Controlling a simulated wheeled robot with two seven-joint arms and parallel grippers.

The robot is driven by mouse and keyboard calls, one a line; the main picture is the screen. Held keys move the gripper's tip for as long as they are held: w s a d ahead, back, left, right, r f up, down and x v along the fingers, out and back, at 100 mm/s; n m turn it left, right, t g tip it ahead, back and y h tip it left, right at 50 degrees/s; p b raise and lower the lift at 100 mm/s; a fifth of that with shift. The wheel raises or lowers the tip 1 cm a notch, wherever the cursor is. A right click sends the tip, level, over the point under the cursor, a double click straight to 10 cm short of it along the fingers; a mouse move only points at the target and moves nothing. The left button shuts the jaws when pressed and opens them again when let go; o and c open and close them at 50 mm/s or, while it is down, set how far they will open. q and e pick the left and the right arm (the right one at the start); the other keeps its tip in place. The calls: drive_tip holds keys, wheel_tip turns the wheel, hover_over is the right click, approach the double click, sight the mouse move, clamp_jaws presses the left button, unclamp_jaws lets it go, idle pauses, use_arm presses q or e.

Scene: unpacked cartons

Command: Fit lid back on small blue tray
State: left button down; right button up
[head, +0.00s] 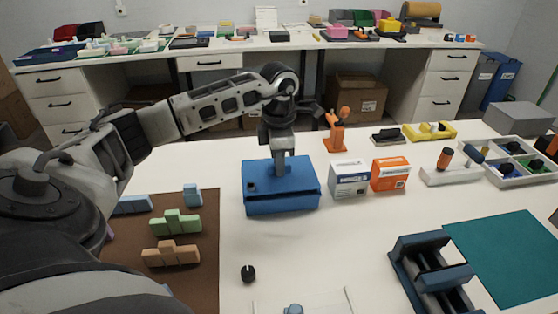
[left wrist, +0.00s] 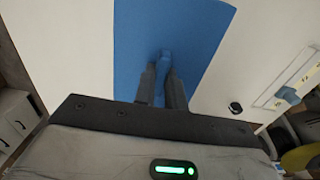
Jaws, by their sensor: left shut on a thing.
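The blue lid (head: 302,182) lies over the small blue tray (head: 283,206) in the middle of the table. My left gripper (head: 281,172) points down from above and is shut on the lid's handle. In the left wrist view the lid (left wrist: 195,30) shows as a flat blue sheet, with its handle (left wrist: 166,56) between the fingers (left wrist: 160,80). The tray's front wall shows below the lid's edge in the head view. I cannot tell whether the lid is fully seated. The tray's inside is hidden. My right gripper is not in view.
White-blue (head: 349,180) and orange (head: 391,174) boxes stand just right of the tray. A black knob (head: 248,273) lies in front. A brown mat (head: 205,222) with several blocks is left. A dark blue stand (head: 432,275) and green mat (head: 505,250) are at right.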

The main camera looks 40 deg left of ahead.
use_arm(q)
drive_tip(key=shift+f+b, duration=0.4)
drive_tip(key=shift+f, duration=0.3)
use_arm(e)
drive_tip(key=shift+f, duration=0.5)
use_arm(q)
drive_tip(key=c, duration=1.4)
unclamp_jaws()
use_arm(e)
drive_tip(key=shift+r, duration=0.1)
use_arm(q)
wheel_tip(320, 180, up, 3)
drive_tip(key=shift+f, duration=0.1)
wheel_tip(320, 180, up, 13)
drive_tip(key=shift+r+p, duration=0.15)
drive_tip(key=shift+p, duration=0.55)
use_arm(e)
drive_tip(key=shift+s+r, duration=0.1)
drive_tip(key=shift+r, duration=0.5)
